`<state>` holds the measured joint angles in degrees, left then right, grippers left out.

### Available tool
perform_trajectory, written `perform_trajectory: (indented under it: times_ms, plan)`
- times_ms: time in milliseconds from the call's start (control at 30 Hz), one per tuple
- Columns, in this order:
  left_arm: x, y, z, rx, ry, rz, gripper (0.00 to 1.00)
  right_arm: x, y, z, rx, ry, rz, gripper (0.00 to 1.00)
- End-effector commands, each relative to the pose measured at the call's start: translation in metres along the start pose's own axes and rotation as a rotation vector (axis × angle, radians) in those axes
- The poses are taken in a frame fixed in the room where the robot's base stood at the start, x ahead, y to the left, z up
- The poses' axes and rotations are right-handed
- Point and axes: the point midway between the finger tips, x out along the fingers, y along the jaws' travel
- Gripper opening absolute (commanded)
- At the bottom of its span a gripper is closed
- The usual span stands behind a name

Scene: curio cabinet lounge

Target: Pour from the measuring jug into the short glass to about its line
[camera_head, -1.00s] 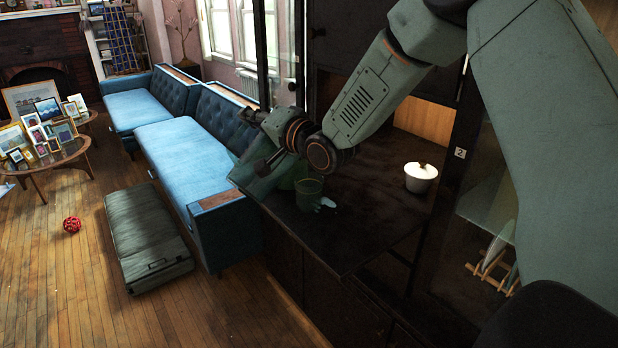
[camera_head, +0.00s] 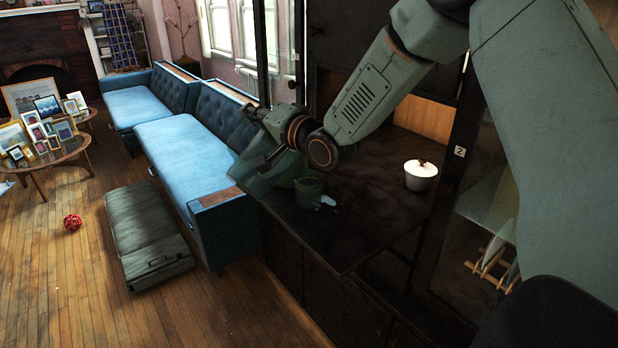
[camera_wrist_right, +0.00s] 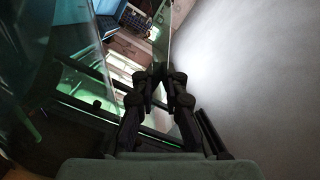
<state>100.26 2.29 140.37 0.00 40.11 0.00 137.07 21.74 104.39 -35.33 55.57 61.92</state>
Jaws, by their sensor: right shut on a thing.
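The measuring jug (camera_head: 262,172) is greenish and see-through, tilted well over above the left edge of the dark cabinet top. My right gripper (camera_head: 272,155) is shut on it. In the right wrist view my right gripper's fingertips (camera_wrist_right: 168,76) are close together, with greenish clear jug wall to the left. The short glass (camera_head: 308,191) is green and stands upright on the cabinet top, just right of the jug. Its line and the liquid level cannot be made out. My left gripper is out of view.
A small pale patch (camera_head: 327,201) lies beside the glass on the dark cabinet top (camera_head: 370,222). A white lidded pot (camera_head: 420,177) stands farther right. A blue sofa (camera_head: 185,150) is left of the cabinet. The counter between glass and pot is mostly clear.

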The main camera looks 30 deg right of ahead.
Motion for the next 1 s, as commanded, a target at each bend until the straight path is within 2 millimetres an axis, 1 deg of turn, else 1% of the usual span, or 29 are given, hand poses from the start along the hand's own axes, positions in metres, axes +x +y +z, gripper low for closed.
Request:
perform_trajectory:
  times_ms: [33,1000]
  plan:
    - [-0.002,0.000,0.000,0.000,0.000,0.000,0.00,0.001,-0.004,-0.004,0.004,0.005,-0.007,0.00]
    - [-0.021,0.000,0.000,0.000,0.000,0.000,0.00,-0.002,-0.007,-0.026,0.140,0.004,-0.007,0.00]
